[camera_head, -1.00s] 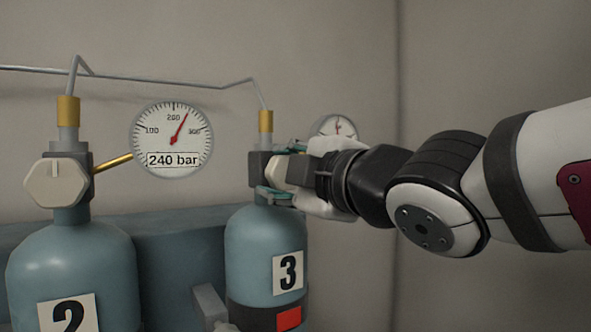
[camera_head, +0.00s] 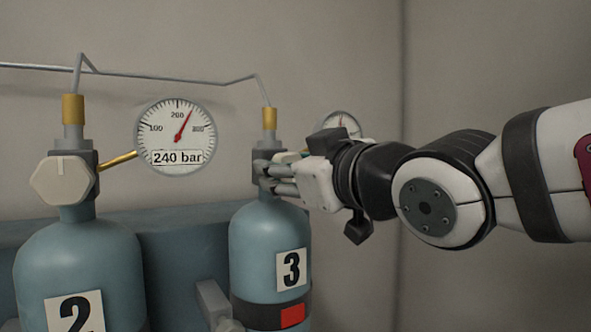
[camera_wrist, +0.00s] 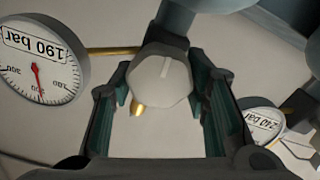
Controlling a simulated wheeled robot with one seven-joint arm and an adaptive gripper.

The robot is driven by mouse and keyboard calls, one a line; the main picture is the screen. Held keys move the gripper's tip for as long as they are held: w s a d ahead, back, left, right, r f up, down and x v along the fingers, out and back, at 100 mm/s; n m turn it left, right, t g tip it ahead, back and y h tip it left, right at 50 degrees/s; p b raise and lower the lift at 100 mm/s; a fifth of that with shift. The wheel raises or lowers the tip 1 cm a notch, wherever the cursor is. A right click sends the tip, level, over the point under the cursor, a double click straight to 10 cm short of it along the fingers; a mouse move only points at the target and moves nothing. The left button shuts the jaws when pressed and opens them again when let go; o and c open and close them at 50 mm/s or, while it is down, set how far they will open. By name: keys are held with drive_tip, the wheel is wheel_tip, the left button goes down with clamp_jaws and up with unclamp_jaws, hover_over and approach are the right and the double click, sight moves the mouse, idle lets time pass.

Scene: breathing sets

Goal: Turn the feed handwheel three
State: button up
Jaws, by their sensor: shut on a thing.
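Cylinder 3 (camera_head: 258,238) is a blue-grey bottle with a white "3" label at picture centre. My gripper (camera_head: 272,178) reaches its valve from the right and hides most of the handwheel in the head view. In the wrist view the pale faceted feed handwheel three (camera_wrist: 160,84) sits between the two green-lined fingers, and the gripper is shut on it. A short line marks the wheel's face, running toward the top of that view. A gauge labelled 190 bar (camera_wrist: 40,62) is at left there, upside down; in the head view it is partly hidden behind my gripper.
Cylinder 2 (camera_head: 78,262) stands to the left with its own pale handwheel (camera_head: 62,181) and a 240 bar gauge (camera_head: 176,137). A thin pipe (camera_head: 165,80) runs above the valves. The wall on the right is bare.

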drive_tip(key=m+b, duration=0.2)
drive_tip(key=m, duration=0.2)
drive_tip(key=shift+f+m, duration=0.1)
drive_tip(key=shift+m, duration=0.3)
drive_tip(key=m+b, duration=0.4)
drive_tip(key=m, duration=0.1)
drive_tip(key=shift+w+d+f, duration=0.1)
drive_tip(key=shift+d, duration=0.1)
drive_tip(key=m+b, duration=0.3)
drive_tip(key=m, duration=0.2)
drive_tip(key=m+b, duration=0.2)
drive_tip(key=m, duration=0.2)
drive_tip(key=shift+w+f+m, duration=0.1)
drive_tip(key=shift+m, duration=0.2)
drive_tip(key=m+b, duration=0.1)
drive_tip(key=m, duration=0.8)
drive_tip(key=m+p, duration=0.1)
drive_tip(key=m, duration=0.3)
drive_tip(key=shift+f+m, duration=0.1)
drive_tip(key=shift+m, duration=0.2)
drive_tip(key=m+p, duration=0.1)
drive_tip(key=m, duration=0.3)
drive_tip(key=shift+a+f+m, duration=0.1)
drive_tip(key=shift+m, duration=0.3)
